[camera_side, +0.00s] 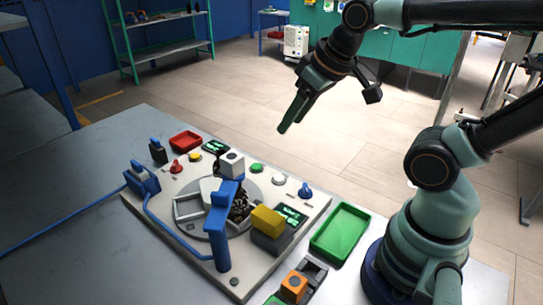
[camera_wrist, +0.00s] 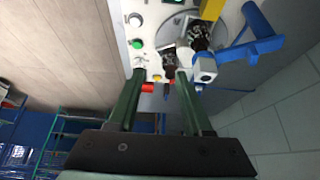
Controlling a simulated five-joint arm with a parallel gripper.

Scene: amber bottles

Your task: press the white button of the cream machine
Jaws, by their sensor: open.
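The cream machine (camera_side: 150,205) is a flat cream panel on the grey table. Its white button (camera_side: 279,179) is a small round cap near the back right edge, between a green button (camera_side: 256,168) and a blue knob (camera_side: 305,190). In the wrist view the white button (camera_wrist: 136,19) is at the top, left of centre, unobstructed. My gripper (camera_side: 288,119) is in the air above and behind the machine's back edge, apart from the button. In the wrist view its two green fingers (camera_wrist: 160,74) are spread, with nothing held between them.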

